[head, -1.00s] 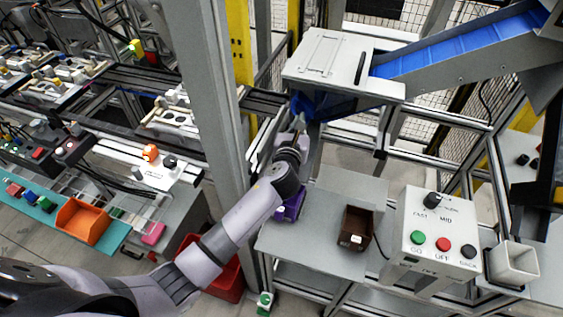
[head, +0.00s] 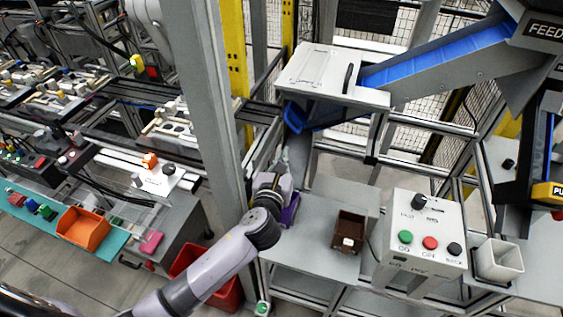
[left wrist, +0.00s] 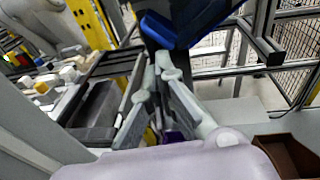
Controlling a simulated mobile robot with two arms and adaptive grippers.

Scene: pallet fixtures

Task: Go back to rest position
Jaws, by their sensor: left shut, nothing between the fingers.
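My left gripper (head: 281,158) is in the middle of the head view, beside the grey post and above the left end of the grey table (head: 317,214). Its arm comes up from the lower left. In the left wrist view its two grey fingers (left wrist: 160,62) are shut with nothing between them. A purple bin (head: 290,210) sits on the table partly behind my left wrist. My right gripper is in neither view.
A brown bin (head: 348,231) and a control box (head: 425,232) with green, red and black buttons stand to the right. The blue feeder conveyor (head: 440,58) slopes above. The grey post (head: 208,100) stands close to my left arm. An orange bin (head: 84,228) lies far left.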

